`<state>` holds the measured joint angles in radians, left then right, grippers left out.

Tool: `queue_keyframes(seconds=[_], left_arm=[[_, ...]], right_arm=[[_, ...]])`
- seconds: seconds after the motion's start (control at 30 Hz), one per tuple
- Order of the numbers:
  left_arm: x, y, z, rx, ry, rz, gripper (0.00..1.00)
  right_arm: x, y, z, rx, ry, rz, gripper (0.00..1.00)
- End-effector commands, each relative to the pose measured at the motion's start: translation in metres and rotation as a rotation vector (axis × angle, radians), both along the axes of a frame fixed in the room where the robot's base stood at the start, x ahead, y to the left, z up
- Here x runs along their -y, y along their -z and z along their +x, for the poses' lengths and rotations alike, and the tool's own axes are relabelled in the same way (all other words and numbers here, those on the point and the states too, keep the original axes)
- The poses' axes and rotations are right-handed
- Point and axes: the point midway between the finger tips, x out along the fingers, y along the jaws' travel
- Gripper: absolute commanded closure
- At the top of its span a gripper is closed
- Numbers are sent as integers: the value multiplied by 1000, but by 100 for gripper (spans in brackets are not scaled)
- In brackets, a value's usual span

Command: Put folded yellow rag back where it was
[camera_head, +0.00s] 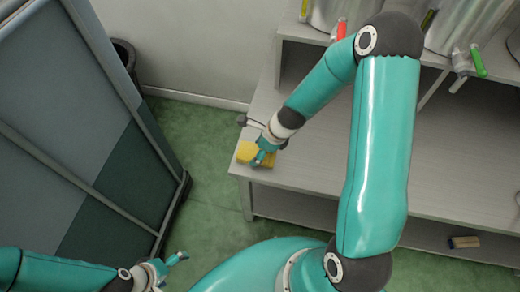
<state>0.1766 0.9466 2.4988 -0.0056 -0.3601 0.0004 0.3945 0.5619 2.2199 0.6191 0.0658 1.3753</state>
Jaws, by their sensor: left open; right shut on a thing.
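The folded yellow rag (244,151) is at the left front corner of the grey bench top. My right gripper (261,158) is at the rag, with its fingers shut on it and partly covering it. I cannot tell whether the rag touches the bench top or is held just above it. My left gripper (172,270) is open and empty, low at the bottom left, well apart from the bench.
The grey bench (315,160) has clear room on its top. Metal vessels with a red tap (341,29) and a green tap (478,62) stand behind. A small block (464,242) lies on the lower shelf. A grey-blue partition (70,110) and dark bin (124,55) stand left.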

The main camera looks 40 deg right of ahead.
Motion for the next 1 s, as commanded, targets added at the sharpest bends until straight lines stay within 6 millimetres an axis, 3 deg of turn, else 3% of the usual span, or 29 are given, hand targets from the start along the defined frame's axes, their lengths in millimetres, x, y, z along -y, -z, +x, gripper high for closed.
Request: queue_keyframes(seconds=[0.03, 0.17, 0.57, 0.77, 1.0], left_arm=[[0, 0, 0, 0, 0, 0, 0], [0, 0, 0, 0, 0, 0, 0], [0, -3, 0, 0, 0, 0, 0], [0, -22, 0, 0, 0, 0, 0], [0, -54, 0, 0, 0, 0, 0]], right_arm=[[0, 1, 0, 0, 0, 0, 27], [0, 0, 0, 0, 0, 0, 5], [1, -4, -1, 0, 1, 0, 5], [7, -29, -7, 1, 4, 0, 5], [20, -75, -21, 2, 3, -1, 5]])
